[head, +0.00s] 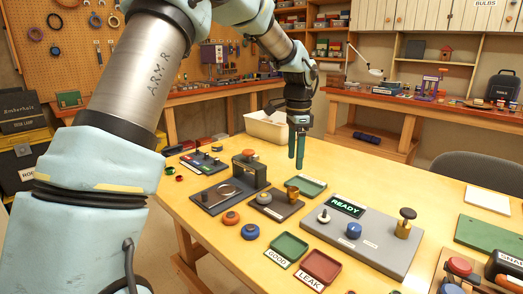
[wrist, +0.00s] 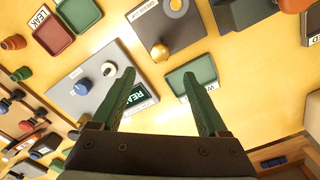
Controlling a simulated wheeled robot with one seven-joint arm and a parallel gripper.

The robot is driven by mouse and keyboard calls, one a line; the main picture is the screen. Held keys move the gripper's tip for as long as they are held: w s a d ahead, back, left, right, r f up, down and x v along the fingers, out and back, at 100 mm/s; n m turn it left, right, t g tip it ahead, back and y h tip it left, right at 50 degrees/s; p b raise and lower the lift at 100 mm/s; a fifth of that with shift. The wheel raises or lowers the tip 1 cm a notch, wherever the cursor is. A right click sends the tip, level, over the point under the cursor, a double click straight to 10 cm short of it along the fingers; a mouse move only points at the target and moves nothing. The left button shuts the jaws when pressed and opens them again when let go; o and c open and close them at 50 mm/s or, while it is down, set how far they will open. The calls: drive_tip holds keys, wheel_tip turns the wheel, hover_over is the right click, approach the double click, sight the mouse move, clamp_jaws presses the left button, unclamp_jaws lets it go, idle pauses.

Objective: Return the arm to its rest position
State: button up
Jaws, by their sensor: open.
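My gripper (head: 297,150) hangs above the far part of the yellow table (head: 175,195), with its green fingers pointing down. The wrist view shows the two fingers (wrist: 165,100) spread apart with nothing between them. My arm reaches in from the left of the head view and bends down to the gripper. Below the fingers in the wrist view are a green tray (wrist: 190,80) and a grey panel (wrist: 85,75) with a lit READY display, partly covered by a finger.
A white bin (head: 268,128) stands behind the gripper. GOOD (head: 286,247) and LEAK (head: 318,267) trays lie near the front. A grey chair (head: 470,165) stands at right.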

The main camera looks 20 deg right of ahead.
drive_tip(key=s+a+f+n, duration=0.15)
drive_tip(key=a+n, duration=0.75)
drive_tip(key=a, duration=1.3)
drive_tip(key=s+a+f+n+t, duration=0.1)
drive_tip(key=s+a+f+n, duration=0.2)
drive_tip(key=s+a+n, duration=0.6)
drive_tip(key=a, duration=0.5)
drive_tip(key=shift+s+a+t, duration=0.25)
drive_tip(key=shift+a+t, duration=0.05)
drive_tip(key=shift+a, duration=0.05)
